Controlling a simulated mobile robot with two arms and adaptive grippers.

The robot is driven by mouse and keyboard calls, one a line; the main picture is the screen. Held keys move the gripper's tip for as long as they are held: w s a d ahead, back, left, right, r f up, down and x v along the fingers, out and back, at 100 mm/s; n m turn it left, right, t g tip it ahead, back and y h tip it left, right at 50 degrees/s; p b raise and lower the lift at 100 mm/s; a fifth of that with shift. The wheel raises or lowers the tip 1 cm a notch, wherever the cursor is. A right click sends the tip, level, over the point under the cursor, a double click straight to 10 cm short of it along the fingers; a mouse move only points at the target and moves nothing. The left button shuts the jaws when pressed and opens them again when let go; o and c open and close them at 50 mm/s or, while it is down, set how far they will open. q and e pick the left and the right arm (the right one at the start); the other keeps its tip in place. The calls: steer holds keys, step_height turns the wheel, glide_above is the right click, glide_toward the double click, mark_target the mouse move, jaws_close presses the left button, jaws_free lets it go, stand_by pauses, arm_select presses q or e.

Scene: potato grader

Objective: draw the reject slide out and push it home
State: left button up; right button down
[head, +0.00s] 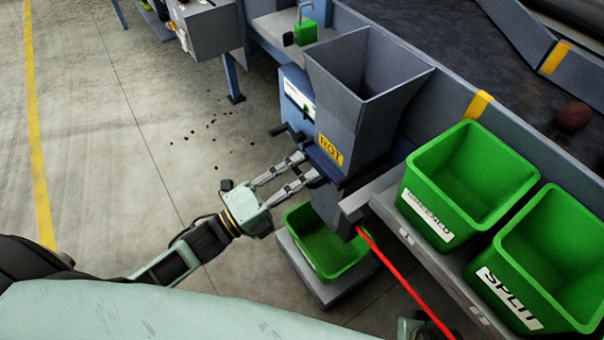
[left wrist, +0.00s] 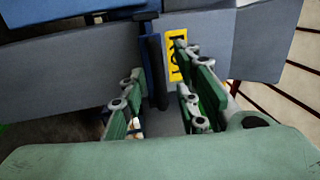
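A grey hopper (head: 352,90) with a yellow ROT label (head: 330,149) stands on the side of the grader. A dark blue slide plate (head: 324,163) sits in its chute just below the label. My left gripper (head: 309,167) reaches in from the left with its fingertips at the slide's near edge. In the left wrist view, its fingers (left wrist: 158,66) stand apart, with the slide's dark blue edge (left wrist: 152,65) between them and a gap on the right. Contact cannot be told. Only a small part, possibly of my right gripper, shows at the bottom edge of the head view.
A green bin (head: 303,218) stands on a grey base under the chute. Two more green bins (head: 438,204) (head: 510,290) sit on a shelf at the right. A red bar (head: 400,277) slants below that shelf. Open floor with dark crumbs lies at the left.

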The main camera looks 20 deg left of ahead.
arm_select(q)
steer(key=shift+w+d, duration=0.2)
jaws_close()
stand_by(0.6)
